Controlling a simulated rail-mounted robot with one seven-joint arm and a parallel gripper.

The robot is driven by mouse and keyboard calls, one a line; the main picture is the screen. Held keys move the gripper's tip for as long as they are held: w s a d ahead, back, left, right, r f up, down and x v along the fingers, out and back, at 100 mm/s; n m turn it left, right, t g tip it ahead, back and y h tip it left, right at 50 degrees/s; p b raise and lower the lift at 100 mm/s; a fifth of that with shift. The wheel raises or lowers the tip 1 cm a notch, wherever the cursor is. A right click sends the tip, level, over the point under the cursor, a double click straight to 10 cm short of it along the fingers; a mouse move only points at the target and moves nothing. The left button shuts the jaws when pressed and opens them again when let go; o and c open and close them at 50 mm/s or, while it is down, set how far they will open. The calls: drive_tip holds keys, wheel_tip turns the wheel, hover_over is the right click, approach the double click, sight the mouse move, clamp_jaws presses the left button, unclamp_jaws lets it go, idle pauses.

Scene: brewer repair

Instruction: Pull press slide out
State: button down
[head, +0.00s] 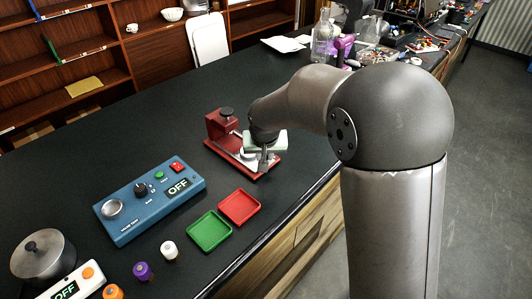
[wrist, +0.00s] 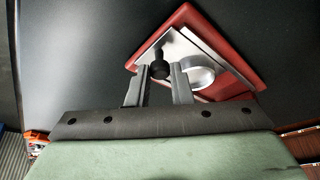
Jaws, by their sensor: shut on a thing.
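The press in the head view has a dark red base (head: 214,146) and a red block with a black knob (head: 227,113) at its far left end. A silver slide plate lies along the base; in the wrist view the slide (wrist: 209,48) carries a metal ring (wrist: 197,76). My gripper (head: 264,165) is over the near right end of the press. In the wrist view my gripper's fingers (wrist: 161,70) are on either side of a small black knob (wrist: 159,70) at the corner of the slide, and are shut on it. My gripper's body hides part of the press.
A blue control box (head: 150,200) reading OFF stands left of the press. Green (head: 210,232) and red (head: 240,207) trays lie in front. Small capped containers (head: 169,251) and a pot (head: 43,258) are at lower left. Bare black counter surrounds the press, with the counter edge to its right.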

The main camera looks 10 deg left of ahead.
drive_tip(key=c, duration=1.3)
unclamp_jaws()
drive_tip(key=shift+s+d, duration=0.2)
drive_tip(key=shift+d, duration=0.1)
drive_tip(key=shift+a, duration=0.1)
drive_tip(key=a+b+v, duration=0.1)
drive_tip(key=b+v, duration=0.1)
drive_tip(key=v, duration=1.5)
drive_tip(key=shift+d+r, duration=0.25)
drive_tip(key=shift+d, duration=0.1)
drive_tip(key=shift+w, duration=0.1)
drive_tip(key=s+d+f+g, duration=0.2)
drive_tip(key=s+d+f, duration=0.5)
drive_tip(key=s+d, duration=0.3)
drive_tip(key=s+d+f+m+g, duration=0.1)
drive_tip(key=s+d+f+g, duration=0.1)
drive_tip(key=s+d+f, duration=0.5)
drive_tip(key=s+d, duration=0.3)
drive_tip(key=s, duration=0.2)
drive_tip(key=shift+s+d+f+h, duration=0.2)
drive_tip(key=shift+s+d+h, duration=0.1)
drive_tip(key=shift+s+h, duration=0.1)
